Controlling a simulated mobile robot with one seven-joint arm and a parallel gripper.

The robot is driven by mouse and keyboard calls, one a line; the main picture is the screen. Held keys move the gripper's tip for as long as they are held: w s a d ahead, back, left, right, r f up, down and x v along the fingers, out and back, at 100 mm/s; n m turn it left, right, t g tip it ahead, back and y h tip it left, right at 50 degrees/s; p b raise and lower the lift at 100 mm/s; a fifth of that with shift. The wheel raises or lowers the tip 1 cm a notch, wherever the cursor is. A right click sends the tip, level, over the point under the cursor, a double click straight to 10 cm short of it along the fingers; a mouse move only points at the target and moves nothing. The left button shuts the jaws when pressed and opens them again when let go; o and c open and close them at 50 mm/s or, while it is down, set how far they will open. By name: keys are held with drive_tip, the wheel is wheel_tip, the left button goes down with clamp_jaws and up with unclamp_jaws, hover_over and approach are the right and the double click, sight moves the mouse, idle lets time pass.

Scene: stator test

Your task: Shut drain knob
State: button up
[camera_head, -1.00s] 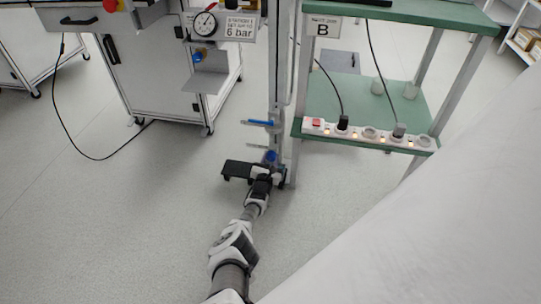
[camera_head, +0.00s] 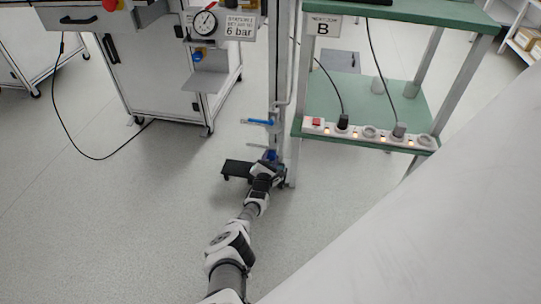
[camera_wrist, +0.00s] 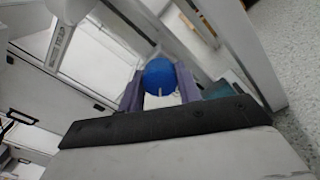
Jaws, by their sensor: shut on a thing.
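The drain knob is a round blue knob with a short white mark, seen in the middle of the wrist view (camera_wrist: 160,77). My gripper (camera_wrist: 160,92) has one finger on each side of the knob and is shut on it. In the head view my gripper (camera_head: 269,163) is low at the foot of the grey post, and the blue knob (camera_head: 270,155) shows just beyond it, partly hidden by my gripper and wrist.
A blue-handled lever (camera_head: 258,121) sticks out from the post above my gripper. A small black platform (camera_head: 237,169) lies left of the wrist. The green bench (camera_head: 350,142) with a power strip stands close on the right. Floor at left is clear.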

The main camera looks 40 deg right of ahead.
drive_tip(key=shift+f, duration=0.1)
drive_tip(key=o, duration=1)
drive_tip(key=shift+s+a+r+p, duration=0.2)
drive_tip(key=shift+s+a+p, duration=0.25)
drive_tip(key=shift+p, duration=0.35)
drive_tip(key=p+v, duration=0.8)
drive_tip(key=v, duration=0.4)
drive_tip(key=shift+s+a, duration=0.2)
drive_tip(key=shift+s, duration=0.05)
drive_tip(key=shift+f, duration=0.15)
